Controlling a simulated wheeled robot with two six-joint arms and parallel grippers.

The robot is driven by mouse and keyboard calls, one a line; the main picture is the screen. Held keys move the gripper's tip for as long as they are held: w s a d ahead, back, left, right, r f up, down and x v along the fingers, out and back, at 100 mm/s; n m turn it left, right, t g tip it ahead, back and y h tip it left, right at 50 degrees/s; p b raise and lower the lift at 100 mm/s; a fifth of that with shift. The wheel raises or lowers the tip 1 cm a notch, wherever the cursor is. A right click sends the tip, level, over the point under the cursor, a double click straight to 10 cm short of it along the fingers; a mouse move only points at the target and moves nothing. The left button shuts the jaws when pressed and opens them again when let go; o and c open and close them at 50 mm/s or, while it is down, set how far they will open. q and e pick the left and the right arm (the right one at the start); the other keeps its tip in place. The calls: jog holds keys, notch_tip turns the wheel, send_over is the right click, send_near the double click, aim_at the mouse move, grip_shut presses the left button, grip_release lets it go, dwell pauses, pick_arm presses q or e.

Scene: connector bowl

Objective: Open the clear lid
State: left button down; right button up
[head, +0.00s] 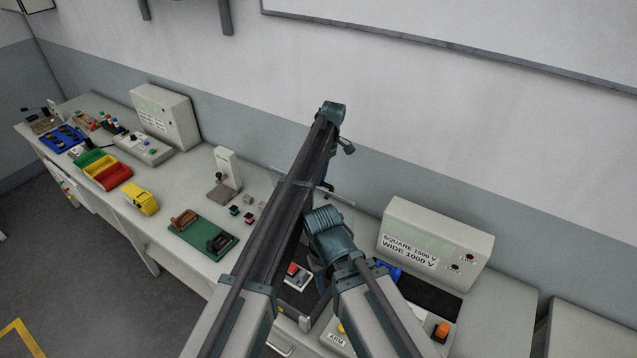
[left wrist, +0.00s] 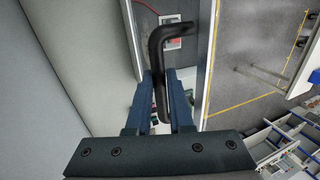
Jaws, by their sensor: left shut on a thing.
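My left gripper (left wrist: 160,105) is shut on a black bent handle (left wrist: 157,60), which runs between its two blue fingers in the left wrist view. In the head view the gripper (head: 326,187) is small and partly hidden behind my own left arm. The clear lid (head: 343,199) shows only as thin pale edges beside that gripper, above the bench. My arms cover most of it, and its exact angle is hard to tell. A small red-button unit (head: 297,273) sits on a dark surface below; it also shows in the left wrist view (left wrist: 172,32). My right gripper is not visible.
A grey box labelled SQUARE 1500 V, WIDE 1000 V (head: 432,243) stands to the right. A green board (head: 202,237), a yellow block (head: 141,199) and coloured bins (head: 103,170) lie to the left. The wall (head: 420,110) is behind the bench.

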pick_arm(q)
jog(key=shift+w+d, duration=0.1)
jog(key=shift+w, duration=0.1)
dwell(0.3)
jog(key=c, duration=0.8)
grip_release()
jog(key=shift+s, duration=0.1)
